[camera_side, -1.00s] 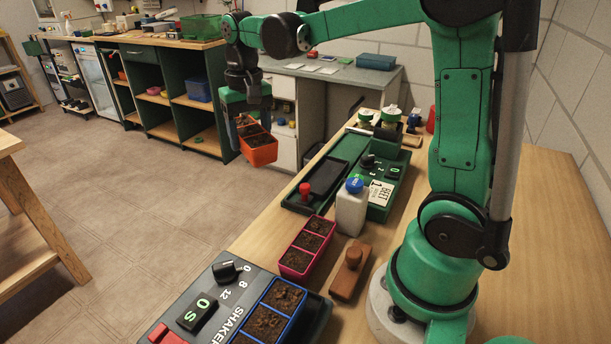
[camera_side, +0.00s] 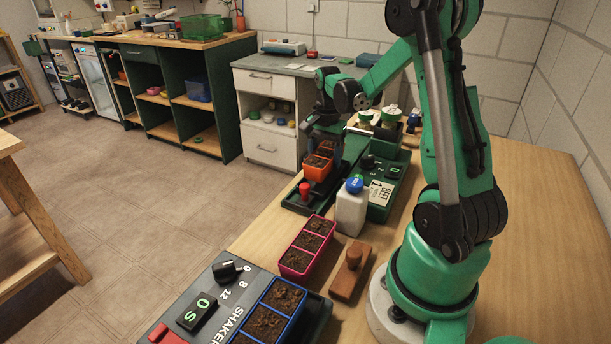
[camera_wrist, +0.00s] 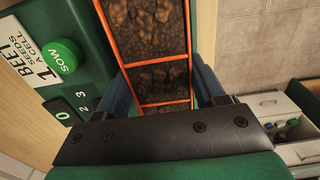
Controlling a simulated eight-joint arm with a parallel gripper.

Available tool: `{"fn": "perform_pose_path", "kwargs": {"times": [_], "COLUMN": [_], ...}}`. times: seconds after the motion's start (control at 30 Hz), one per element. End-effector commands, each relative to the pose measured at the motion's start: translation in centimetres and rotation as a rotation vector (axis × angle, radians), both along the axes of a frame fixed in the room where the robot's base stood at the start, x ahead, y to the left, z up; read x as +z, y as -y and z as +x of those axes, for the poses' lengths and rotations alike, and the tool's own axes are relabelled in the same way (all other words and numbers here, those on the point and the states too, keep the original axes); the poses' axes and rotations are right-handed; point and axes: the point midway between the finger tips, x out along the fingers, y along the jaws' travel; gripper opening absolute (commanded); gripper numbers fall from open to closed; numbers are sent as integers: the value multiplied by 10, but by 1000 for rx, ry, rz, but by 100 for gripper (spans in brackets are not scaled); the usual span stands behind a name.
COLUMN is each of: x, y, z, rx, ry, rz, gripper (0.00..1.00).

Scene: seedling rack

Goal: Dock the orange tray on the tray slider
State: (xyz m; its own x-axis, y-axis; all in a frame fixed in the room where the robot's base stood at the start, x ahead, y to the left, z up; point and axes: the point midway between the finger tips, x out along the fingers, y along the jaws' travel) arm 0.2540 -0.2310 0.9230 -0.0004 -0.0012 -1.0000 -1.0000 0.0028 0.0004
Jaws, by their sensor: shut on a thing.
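The orange tray (camera_side: 317,169), with soil-filled cells, is in my gripper (camera_side: 323,150), which is shut on it. In the wrist view, the tray (camera_wrist: 162,103) runs lengthwise between the two fingers. In the side view, it is over the near part of the tray slider (camera_side: 318,204), a dark green-edged base, beside the red knob (camera_side: 304,190). Whether the tray touches the slider cannot be told. My gripper hides much of the slider. The green seeder (camera_side: 380,190) stands right of it; its green SOW button (camera_wrist: 63,55) shows in the wrist view.
A white bottle with a blue cap (camera_side: 351,206) stands close by. Nearer are a pink tray (camera_side: 296,262), a wooden tamper (camera_side: 350,275) and the shaker (camera_side: 240,290) with a blue tray (camera_side: 275,305). The bench is clear at right.

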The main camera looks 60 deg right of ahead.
Motion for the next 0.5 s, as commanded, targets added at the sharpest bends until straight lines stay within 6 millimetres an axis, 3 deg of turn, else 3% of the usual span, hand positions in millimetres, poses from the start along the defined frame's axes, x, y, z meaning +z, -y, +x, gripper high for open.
{"fn": "perform_pose_path", "kwargs": {"times": [0.2, 0.5], "x": [-13, -15], "y": [0, 0], "z": [0, 0], "rx": [1, 2], "ry": [0, 0], "rz": [-1, -1], "gripper": [4, 4]}}
